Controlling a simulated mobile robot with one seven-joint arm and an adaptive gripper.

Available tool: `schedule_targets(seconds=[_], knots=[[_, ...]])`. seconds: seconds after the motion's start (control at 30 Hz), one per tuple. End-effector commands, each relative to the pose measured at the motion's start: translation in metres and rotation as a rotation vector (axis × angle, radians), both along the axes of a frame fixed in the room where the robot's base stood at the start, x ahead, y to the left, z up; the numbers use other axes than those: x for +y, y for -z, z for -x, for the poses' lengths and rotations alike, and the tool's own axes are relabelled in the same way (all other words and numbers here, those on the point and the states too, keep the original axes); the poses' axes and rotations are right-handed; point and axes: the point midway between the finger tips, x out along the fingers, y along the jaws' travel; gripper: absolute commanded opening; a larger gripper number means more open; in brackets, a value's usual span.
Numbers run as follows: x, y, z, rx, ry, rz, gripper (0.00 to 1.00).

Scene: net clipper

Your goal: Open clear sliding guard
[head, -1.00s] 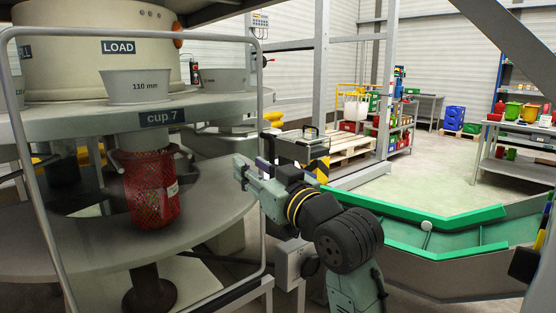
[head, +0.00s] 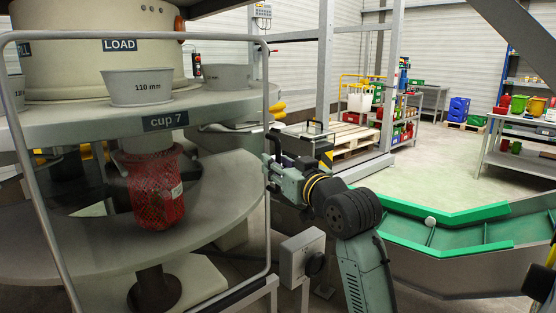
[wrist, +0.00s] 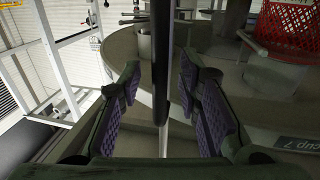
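The clear sliding guard (head: 267,110) is a see-through panel in a rounded grey tube frame, standing in front of the rotary table. Its right upright is beside my gripper (head: 270,172) in the head view. The fingers are apart, with a visible gap on each side of the bar. Whether the bar lies fully within the fingers' depth I cannot tell.
Behind the guard are a red net sleeve (head: 157,190) under the cup 7 label (head: 165,121) and grey cups. A grey switch box (head: 302,257) stands below my arm. A green-edged conveyor (head: 440,235) lies to the right. Open floor lies beyond.

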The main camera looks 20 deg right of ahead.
Motion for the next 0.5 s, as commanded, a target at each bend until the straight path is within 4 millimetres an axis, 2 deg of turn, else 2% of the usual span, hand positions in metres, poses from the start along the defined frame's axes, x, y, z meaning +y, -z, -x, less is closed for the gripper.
schedule_targets(seconds=[0.37,0.5], knots=[[0.001,0.0003,-0.0058,-0.001,0.0,0.0,0.31],[0.001,0.0003,-0.0057,-0.001,0.0,0.0,0.21]])
